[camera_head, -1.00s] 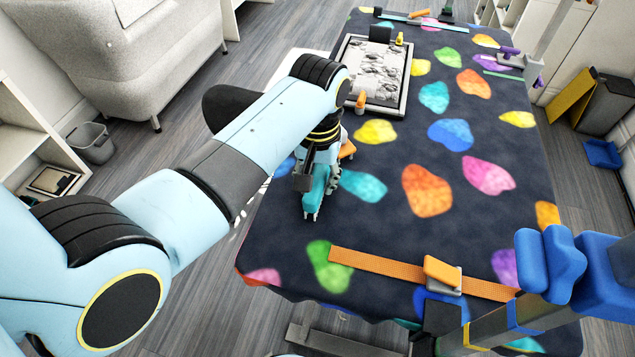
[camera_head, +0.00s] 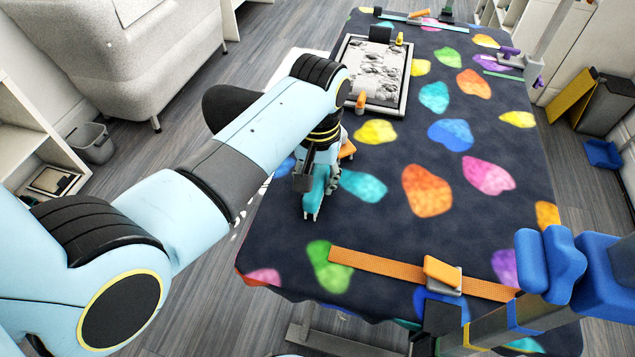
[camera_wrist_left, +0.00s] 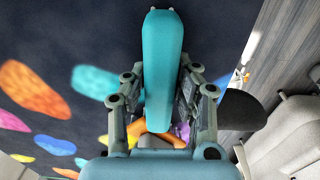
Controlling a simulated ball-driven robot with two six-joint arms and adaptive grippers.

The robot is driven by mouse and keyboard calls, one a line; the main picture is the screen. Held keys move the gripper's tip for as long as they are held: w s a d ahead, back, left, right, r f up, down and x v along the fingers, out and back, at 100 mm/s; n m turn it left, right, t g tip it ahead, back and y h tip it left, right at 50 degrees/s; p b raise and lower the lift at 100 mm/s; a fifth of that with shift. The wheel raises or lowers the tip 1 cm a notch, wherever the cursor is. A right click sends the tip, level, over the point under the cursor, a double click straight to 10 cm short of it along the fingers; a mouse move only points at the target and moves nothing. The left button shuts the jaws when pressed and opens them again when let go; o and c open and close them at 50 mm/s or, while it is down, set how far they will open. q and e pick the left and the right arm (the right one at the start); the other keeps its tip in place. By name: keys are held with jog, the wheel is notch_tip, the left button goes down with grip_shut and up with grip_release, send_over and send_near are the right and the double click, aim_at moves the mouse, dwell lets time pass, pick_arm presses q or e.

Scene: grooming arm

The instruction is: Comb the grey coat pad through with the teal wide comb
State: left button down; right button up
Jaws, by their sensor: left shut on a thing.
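The grey coat pad (camera_head: 380,68), pale with dark mottling, lies in a dark-rimmed tray on the far left part of the table. My left gripper (camera_head: 316,180) is shut on the teal wide comb (camera_head: 314,196), over the table's left side and nearer to me than the pad. In the left wrist view the comb's teal body (camera_wrist_left: 158,65) stands up between the two fingers (camera_wrist_left: 158,105). The comb is clear of the pad. Its teeth are hard to make out, and whether it touches the table is unclear. My right gripper is not in view.
An orange strap (camera_head: 385,266) crosses the near table. Blue knobs (camera_head: 545,265) stand at the near right. The patterned middle (camera_head: 450,215) is clear.

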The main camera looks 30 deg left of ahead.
aim_at(317, 175)
pick_arm(q)
jog(key=shift+r+p, duration=0.8)
jog(key=shift+r, duration=1.7)
jog(key=shift+s, duration=0.1)
